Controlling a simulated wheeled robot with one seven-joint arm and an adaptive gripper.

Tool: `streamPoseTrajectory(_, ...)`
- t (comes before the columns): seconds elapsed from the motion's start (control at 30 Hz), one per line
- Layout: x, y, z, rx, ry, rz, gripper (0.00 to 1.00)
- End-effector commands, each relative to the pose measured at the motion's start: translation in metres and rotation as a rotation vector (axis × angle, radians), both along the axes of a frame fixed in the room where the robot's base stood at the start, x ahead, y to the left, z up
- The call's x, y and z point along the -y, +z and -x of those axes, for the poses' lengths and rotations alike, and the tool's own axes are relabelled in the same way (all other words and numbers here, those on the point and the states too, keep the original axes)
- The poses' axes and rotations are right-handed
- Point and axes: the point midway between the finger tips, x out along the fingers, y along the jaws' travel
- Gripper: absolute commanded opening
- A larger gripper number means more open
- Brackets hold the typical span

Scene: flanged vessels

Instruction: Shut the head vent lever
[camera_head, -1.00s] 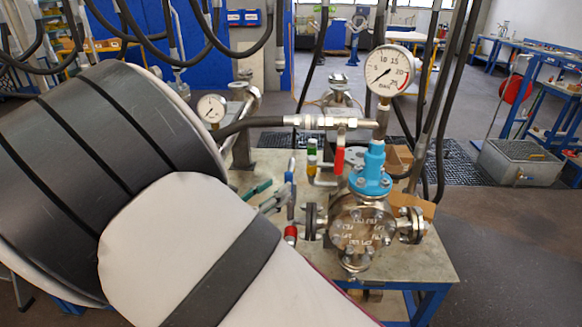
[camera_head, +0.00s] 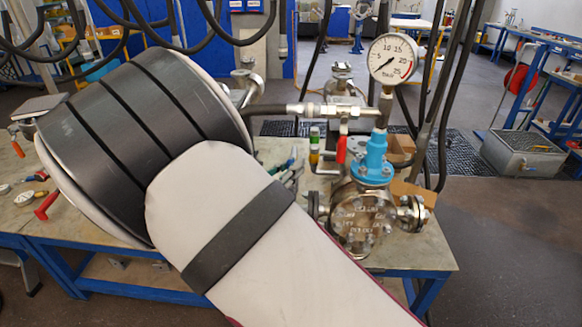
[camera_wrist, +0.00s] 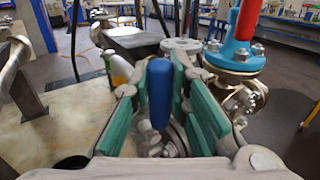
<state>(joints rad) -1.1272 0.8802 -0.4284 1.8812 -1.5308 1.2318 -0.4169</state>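A blue lever handle (camera_wrist: 160,92) stands upright between the green-padded fingers of my gripper (camera_wrist: 165,100) in the wrist view. The fingers are spread on both sides of it, and I see no clear grip on it. A red lever (camera_head: 341,150) hangs down from the pipe fitting below the gauge. A red handle (camera_wrist: 247,18) stands over the blue valve body in the wrist view. No label tells which lever is the head vent.
The blue valve body (camera_head: 374,160) and pressure gauge (camera_head: 392,59) stand above the vessel, close right of my gripper. A hose (camera_head: 268,109) runs across behind. Green and yellow-capped small parts (camera_head: 314,145) stand nearby. Tools (camera_head: 46,204) lie on the bench at left.

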Motion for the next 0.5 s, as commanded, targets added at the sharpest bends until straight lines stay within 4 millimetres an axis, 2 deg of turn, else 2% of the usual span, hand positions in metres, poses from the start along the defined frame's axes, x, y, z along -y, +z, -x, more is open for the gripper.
streamPoseTrajectory(0.27, -0.0012, -0.0002, 0.0001, 0.0, 0.0, 0.011, 0.0)
streamPoseTrajectory(0.5, -0.0097, -0.0015, -0.0002, -0.003, 0.002, 0.101, 0.0)
